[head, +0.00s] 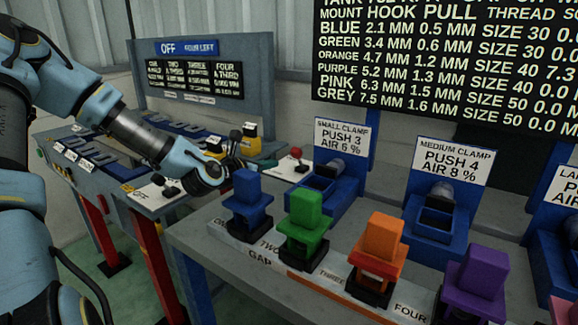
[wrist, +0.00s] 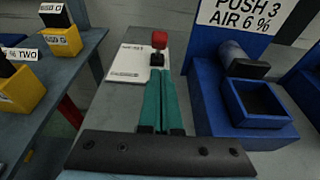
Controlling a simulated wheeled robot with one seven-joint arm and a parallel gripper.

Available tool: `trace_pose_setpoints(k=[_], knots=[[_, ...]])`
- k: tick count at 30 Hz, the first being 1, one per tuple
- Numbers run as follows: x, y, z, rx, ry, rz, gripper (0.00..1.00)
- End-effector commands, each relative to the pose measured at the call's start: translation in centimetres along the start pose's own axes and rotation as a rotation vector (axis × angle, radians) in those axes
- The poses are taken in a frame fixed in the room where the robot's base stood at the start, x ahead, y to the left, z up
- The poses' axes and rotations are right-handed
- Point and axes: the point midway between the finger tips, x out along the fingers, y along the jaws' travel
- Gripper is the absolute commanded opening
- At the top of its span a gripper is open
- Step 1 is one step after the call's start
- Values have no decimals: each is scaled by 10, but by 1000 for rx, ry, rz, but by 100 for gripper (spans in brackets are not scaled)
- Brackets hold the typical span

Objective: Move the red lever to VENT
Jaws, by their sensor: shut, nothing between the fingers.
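The red lever (head: 296,153) has a red knob on a short black stem and stands on a white plate (head: 290,169) beside the small clamp. In the wrist view the red knob (wrist: 159,40) is straight beyond my fingertips, and the white plate (wrist: 130,66) is under and left of it. The plate's print is too small to read, so I cannot tell which position is VENT. My gripper (head: 272,163) has its teal fingers together with nothing between them. In the wrist view its fingertips (wrist: 160,72) appear just below the lever's black base; contact cannot be told.
The blue small clamp (wrist: 250,100) stands close on the right. Yellow blocks (wrist: 22,90) are on the bench at left. Blue, green (head: 304,228), orange and purple blocks line the front bench. A second plate marked OFF (head: 150,194) lies below my forearm.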

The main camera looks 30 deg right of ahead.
Motion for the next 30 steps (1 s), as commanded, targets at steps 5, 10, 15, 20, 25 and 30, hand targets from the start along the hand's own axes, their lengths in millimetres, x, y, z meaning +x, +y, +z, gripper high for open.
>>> trace_pose_setpoints(k=[5,10,15,20,25,30], knots=[[0,0,0,0,0,0,0],[2,0,1,0,0,-1,0],[18,-1,2,0,0,-2,0],[47,-2,3,1,-1,-2,0],[75,-1,3,2,-1,-1,0],[94,-1,2,0,0,-1,0]])
